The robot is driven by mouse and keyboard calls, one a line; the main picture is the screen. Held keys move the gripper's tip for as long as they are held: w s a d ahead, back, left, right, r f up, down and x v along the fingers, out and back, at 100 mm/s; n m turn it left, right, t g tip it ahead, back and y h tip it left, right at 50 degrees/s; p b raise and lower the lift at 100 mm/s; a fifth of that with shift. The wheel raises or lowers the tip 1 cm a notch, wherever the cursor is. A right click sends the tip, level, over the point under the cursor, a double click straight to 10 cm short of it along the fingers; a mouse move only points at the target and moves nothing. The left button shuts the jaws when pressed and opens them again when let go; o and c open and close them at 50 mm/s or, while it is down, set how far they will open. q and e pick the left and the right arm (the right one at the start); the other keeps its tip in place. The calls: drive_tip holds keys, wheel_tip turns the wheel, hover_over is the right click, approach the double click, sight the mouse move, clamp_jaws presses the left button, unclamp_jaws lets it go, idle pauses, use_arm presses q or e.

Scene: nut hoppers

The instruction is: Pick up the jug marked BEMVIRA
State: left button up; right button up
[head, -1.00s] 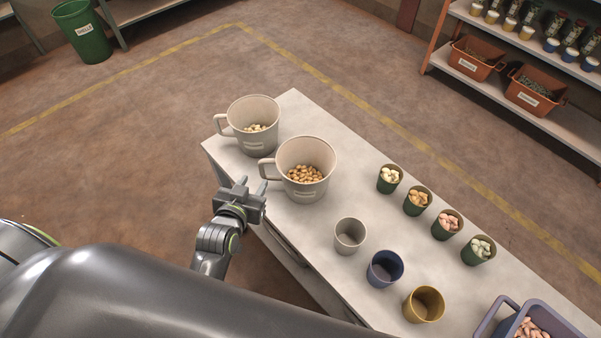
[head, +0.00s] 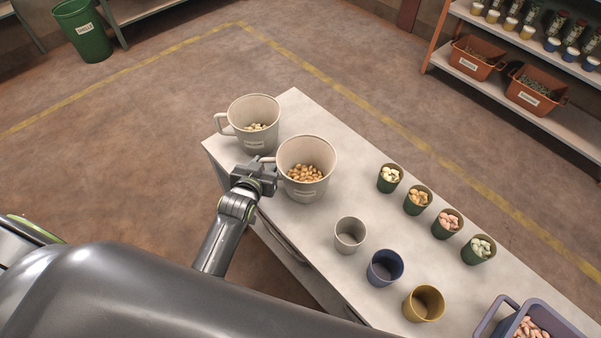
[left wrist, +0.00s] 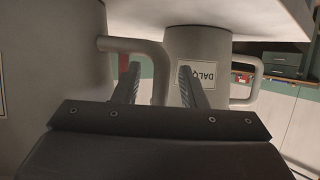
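Two large pale grey jugs with nuts inside stand on the table. The near jug (head: 311,160) holds brown nuts; its label is too small to read in the head view and cut off at the left edge of the left wrist view (left wrist: 50,60). The far jug (head: 254,115) shows a label beginning "DALO" in the left wrist view (left wrist: 205,45). The name BEMVIRA is not readable anywhere. My left gripper (head: 268,174) is at the near jug's handle (left wrist: 160,75), its open fingers on either side of it, with gaps showing. My right gripper is not in view.
On the table (head: 318,230) stand an empty grey cup (head: 350,235), a blue cup (head: 385,268), a yellow cup (head: 424,304), several small green cups of nuts (head: 417,200) and a purple crate (head: 562,325). The floor left of the table is clear.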

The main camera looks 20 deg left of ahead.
use_arm(q)
clamp_jaws()
drive_tip(key=shift+r, duration=0.1)
idle(0.3)
